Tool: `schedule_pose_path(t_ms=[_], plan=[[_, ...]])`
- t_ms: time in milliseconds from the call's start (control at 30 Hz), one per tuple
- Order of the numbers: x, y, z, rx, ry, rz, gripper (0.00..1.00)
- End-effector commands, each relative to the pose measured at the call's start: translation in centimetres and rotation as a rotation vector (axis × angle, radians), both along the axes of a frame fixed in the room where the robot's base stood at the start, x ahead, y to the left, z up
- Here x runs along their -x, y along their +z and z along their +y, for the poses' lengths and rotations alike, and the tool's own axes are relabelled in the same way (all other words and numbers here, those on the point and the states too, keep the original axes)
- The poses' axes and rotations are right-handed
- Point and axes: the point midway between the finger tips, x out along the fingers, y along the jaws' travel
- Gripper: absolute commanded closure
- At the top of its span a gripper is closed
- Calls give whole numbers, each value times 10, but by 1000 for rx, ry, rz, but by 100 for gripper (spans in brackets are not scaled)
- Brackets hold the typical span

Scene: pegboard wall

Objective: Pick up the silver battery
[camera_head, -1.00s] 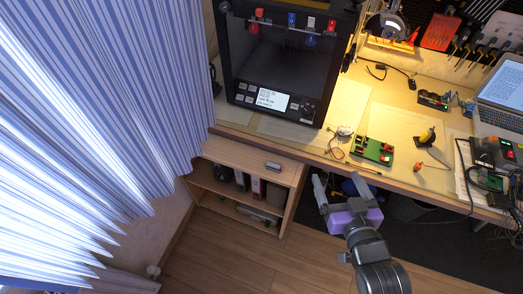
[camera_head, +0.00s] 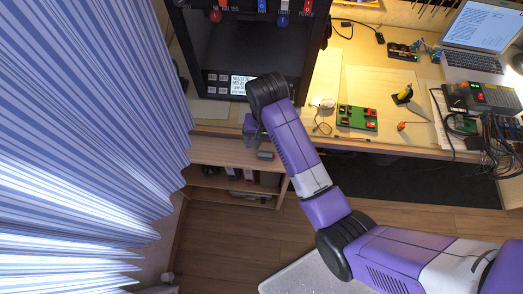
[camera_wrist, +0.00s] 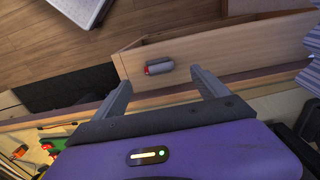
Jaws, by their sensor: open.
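The silver battery (camera_head: 265,155) lies on the top board of the low wooden shelf, close to its right end. In the wrist view the battery (camera_wrist: 159,67) is a small grey cylinder with a red end, lying on its side near the board's edge. My gripper (camera_wrist: 161,76) is open and empty. Its two fingers point toward the battery, which appears between and slightly beyond the fingertips; I cannot tell the remaining distance. In the head view my gripper (camera_head: 251,138) is just above and left of the battery, partly hidden by my wrist.
The low shelf (camera_head: 215,150) holds several items in its compartments. A black machine with a display (camera_head: 240,60) stands behind it. To the right, the workbench (camera_head: 390,145) carries a green board (camera_head: 357,118), a laptop (camera_head: 475,65) and cables. A striped curtain (camera_head: 90,150) hangs at the left.

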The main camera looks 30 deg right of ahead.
Motion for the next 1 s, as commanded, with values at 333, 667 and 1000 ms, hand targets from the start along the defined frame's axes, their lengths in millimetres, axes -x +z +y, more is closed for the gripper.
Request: schedule_pose_path(t_ms=[333,667,1000], plan=[[0,-34,-3,-1,-7,3,15],[-2,-74,-7,0,-5,0,15],[-2,-76,-7,0,-5,-2,29]])
